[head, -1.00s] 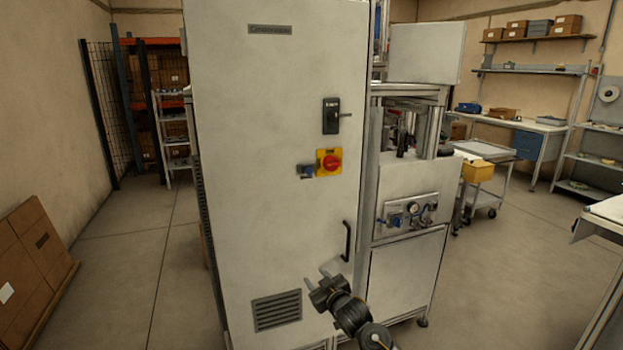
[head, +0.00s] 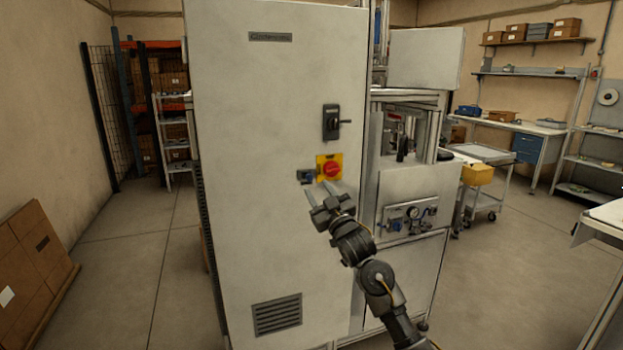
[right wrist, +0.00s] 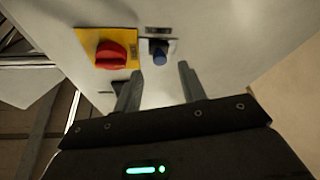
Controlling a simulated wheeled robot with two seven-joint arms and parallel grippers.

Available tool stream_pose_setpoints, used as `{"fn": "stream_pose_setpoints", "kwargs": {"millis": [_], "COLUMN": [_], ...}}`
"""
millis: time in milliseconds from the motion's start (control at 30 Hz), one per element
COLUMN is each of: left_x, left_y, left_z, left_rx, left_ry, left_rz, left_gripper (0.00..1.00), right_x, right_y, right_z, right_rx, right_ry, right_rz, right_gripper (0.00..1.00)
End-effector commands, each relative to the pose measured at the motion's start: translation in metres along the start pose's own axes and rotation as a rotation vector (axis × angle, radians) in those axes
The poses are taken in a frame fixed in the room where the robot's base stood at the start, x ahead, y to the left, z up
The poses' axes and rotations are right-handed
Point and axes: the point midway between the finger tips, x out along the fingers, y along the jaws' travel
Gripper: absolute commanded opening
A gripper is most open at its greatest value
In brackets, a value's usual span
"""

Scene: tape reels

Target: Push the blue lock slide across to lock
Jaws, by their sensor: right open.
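The blue lock slide (head: 306,176) sits on a small grey plate on the front of the tall white cabinet (head: 265,130). It is just left of a red knob (head: 331,170) on a yellow plate. In the right wrist view the blue part (right wrist: 159,56) shows beyond my fingers, with the red knob (right wrist: 110,54) to its left. My right gripper (head: 318,188) is open and empty. Its two fingers point at the cabinet just below the slide, and the slide appears roughly between them in the wrist view (right wrist: 154,78). I cannot tell whether they touch it. My left gripper is out of view.
A black rotary handle (head: 332,122) sticks out above the yellow plate. A vent grille (head: 277,314) is low on the door. A gauge panel (head: 410,216) is on the machine at right.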

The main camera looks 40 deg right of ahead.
Motion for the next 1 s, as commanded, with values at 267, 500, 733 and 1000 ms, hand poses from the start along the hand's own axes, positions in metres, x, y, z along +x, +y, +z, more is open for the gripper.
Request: {"fn": "stream_pose_setpoints", "kwargs": {"millis": [267,500,733,1000], "left_x": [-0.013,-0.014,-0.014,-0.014], "left_y": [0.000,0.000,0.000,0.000], "left_z": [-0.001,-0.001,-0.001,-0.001], "left_rx": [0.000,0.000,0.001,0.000], "left_ry": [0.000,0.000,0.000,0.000], "left_rz": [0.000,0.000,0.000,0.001], "left_gripper": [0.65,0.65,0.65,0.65], "right_x": [0.041,0.050,0.050,0.050], "right_y": [0.001,-0.001,0.000,0.000], "right_z": [-0.001,0.001,0.001,0.001], "right_rx": [0.001,0.000,0.000,0.000], "right_ry": [0.000,-0.001,0.000,0.000], "right_rz": [0.000,-0.001,-0.001,0.000], "right_gripper": [0.41,0.41,0.36,0.00]}}
